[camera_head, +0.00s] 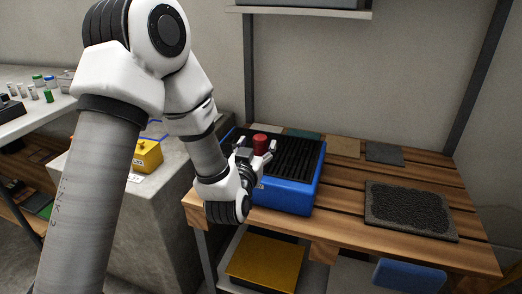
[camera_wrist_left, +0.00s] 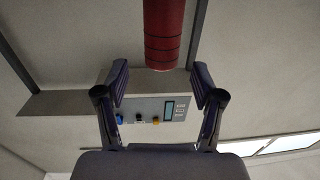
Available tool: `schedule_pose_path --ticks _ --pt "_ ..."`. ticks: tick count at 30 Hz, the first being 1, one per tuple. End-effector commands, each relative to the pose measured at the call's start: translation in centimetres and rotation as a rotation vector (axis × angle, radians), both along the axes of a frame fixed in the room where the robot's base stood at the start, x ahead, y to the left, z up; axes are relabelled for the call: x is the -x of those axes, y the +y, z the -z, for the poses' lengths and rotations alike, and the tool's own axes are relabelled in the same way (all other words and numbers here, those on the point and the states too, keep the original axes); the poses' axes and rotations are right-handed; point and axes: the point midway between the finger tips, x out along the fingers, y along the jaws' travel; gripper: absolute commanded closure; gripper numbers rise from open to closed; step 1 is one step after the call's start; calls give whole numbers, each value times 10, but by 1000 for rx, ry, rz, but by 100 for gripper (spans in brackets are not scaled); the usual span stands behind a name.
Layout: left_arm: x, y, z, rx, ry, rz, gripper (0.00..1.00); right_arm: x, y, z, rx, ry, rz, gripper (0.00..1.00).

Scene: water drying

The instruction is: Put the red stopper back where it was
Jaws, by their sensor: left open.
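The red stopper (camera_head: 260,139) shows in the head view just above and between the fingers of my left gripper (camera_head: 257,158), over the near left part of a blue box with a black ribbed top (camera_head: 300,195). In the left wrist view the stopper (camera_wrist_left: 163,35) is a red cylinder with dark rings. There its end lies in line with the gap between the open fingers (camera_wrist_left: 158,78), with space visible on both sides. I cannot tell what supports the stopper. My right gripper is not in view.
The blue box stands on a slatted wooden table (camera_head: 340,222). A dark textured mat (camera_head: 410,210) lies at right, and flat sample tiles (camera_head: 343,147) lie along the back. A yellow box (camera_head: 147,155) stands on a grey block at left. The table's middle is clear.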

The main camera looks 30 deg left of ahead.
Motion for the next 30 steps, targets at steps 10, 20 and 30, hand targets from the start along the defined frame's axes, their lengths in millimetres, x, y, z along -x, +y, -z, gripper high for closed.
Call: schedule_pose_path --ticks 10,20,30 --pt "-37 14 -2 0 1 1 32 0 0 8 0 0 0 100" --pt "-37 14 -2 0 1 1 99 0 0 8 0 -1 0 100" --pt "-37 13 -4 0 1 1 100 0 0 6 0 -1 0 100"
